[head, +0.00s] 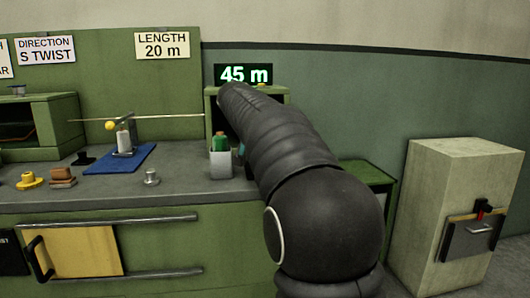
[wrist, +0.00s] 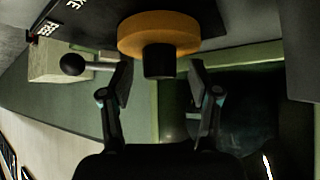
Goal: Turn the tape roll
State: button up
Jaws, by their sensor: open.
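In the wrist view an orange-yellow roll (wrist: 158,32), which looks like the tape roll, has a dark round hub (wrist: 159,61) facing my gripper. My gripper (wrist: 160,76) is open, one finger on each side below the roll. The hub shows between the fingertips, with gaps on both sides. I cannot tell how far the fingers are from the roll in depth. In the head view my arm hides the gripper and nearly all of that spot. A lit display (head: 243,75) above it reads 45 m.
A black ball knob on a grey rod (wrist: 73,64) sits close to the left finger in the wrist view. On the bench are a blue mat (head: 119,161) and a grey cup with a green top (head: 220,160). A pale cabinet (head: 455,185) stands at right. A sign (head: 162,45) reads LENGTH 20 m.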

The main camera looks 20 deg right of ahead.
jog(key=v, duration=1.1)
jog(key=shift+s+f, duration=0.1)
jog(key=s+a+f+n+y, duration=0.2)
jog(key=s+a+f+n, duration=0.1)
jog(key=s+f, duration=0.6)
jog(key=s+a+f+n+y, duration=0.2)
jog(key=s+a+f, duration=0.3)
jog(key=s+f, duration=0.5)
jog(key=s+a+f+n+y, duration=0.2)
jog(key=s+a+f+n, duration=0.2)
jog(key=s+f, duration=0.5)
jog(key=s, duration=0.3)
jog(key=shift+s+a+f+n+y, duration=0.25)
jog(key=shift+s+a+n+y, duration=0.05)
jog(key=shift+s+a, duration=0.05)
